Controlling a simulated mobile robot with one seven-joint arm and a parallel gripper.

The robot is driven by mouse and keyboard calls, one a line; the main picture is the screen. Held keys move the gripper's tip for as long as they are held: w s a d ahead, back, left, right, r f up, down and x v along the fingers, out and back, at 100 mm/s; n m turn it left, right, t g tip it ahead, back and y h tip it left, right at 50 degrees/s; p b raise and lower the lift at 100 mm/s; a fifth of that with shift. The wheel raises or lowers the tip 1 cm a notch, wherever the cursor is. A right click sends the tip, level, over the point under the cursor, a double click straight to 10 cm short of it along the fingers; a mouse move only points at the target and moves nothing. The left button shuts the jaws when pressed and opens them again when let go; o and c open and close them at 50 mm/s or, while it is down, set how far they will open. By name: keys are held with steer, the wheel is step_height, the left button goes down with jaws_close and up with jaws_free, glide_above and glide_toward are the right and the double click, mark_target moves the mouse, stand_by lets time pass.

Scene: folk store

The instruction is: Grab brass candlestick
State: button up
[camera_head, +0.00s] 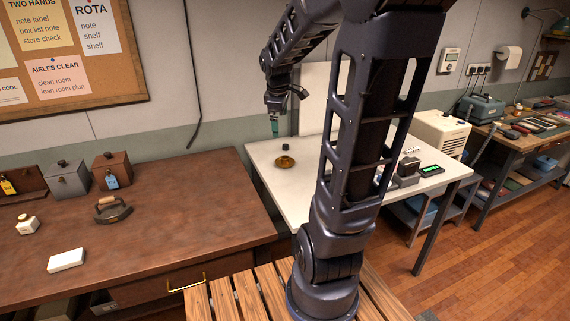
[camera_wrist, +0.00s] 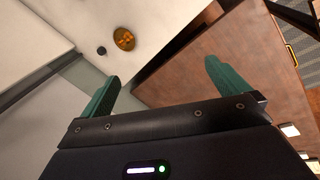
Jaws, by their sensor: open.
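A small round brass candlestick (camera_head: 285,162) stands on the white table (camera_head: 262,150), near its left edge. In the wrist view the brass candlestick (camera_wrist: 124,39) shows from above, beyond the fingers and left of centre. My gripper (camera_head: 274,130) is in the air above the table's left back part, higher than the candlestick and apart from it. Its two green fingers are spread with nothing between them in the wrist view (camera_wrist: 163,75).
A small dark object (camera_head: 286,144) stands just behind the candlestick. A white panel (camera_head: 313,97) rises at the table's back. A brown desk (camera_head: 165,200) with an old iron (camera_head: 113,210) and several boxes adjoins on the left. Dark devices (camera_head: 406,172) sit on the table's right part.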

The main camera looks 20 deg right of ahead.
steer(key=w+d+f+n+g, duration=0.1)
steer(key=w+d+f+n, duration=0.1)
steer(key=w+f+n, duration=0.3)
steer(key=w+d+f+n, duration=0.2)
steer(key=w+d+f, duration=0.1)
steer(key=w, duration=0.4)
steer(key=n, duration=0.9)
glide_toward(285, 157)
steer(key=shift+g, duration=0.4)
steer(key=f, duration=0.4)
steer(key=shift+w+d+f, duration=0.2)
steer(key=shift+d+f, duration=0.15)
steer(key=shift+w+d+f, duration=0.1)
steer(key=shift+w+f, duration=0.1)
steer(key=shift+f, duration=0.7)
steer(key=shift+w+d+f, duration=0.1)
steer(key=shift+w+f, duration=0.1)
steer(key=shift+f, duration=0.65)
steer(key=shift+w+d+f, duration=0.1)
steer(key=shift+w+f, duration=0.05)
steer(key=shift+f, duration=0.75)
steer(key=c, duration=1)
